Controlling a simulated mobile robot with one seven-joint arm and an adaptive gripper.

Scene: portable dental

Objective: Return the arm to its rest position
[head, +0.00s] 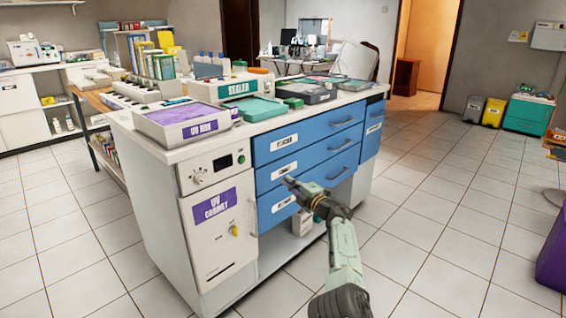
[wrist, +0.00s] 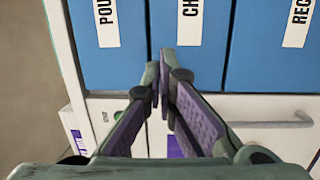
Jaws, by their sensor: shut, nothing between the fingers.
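My gripper (head: 290,183) is in front of the blue drawers of the white cabinet in the head view, at about the height of the lower drawers. My arm reaches up to it from the bottom of the picture. In the wrist view my gripper (wrist: 160,78) has its two purple-padded fingers together at the tips, with nothing held. Behind the tips are the blue drawer fronts (wrist: 190,62) with white labels. I cannot tell how wide the gap to the drawers is.
The white cabinet (head: 218,238) has a UV cabinet door and a counter crowded with a purple-topped UV box (head: 187,118), a sealer (head: 232,88) and trays. Tiled floor (head: 430,215) is open to the right. A purple bin (head: 552,250) stands at the right edge.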

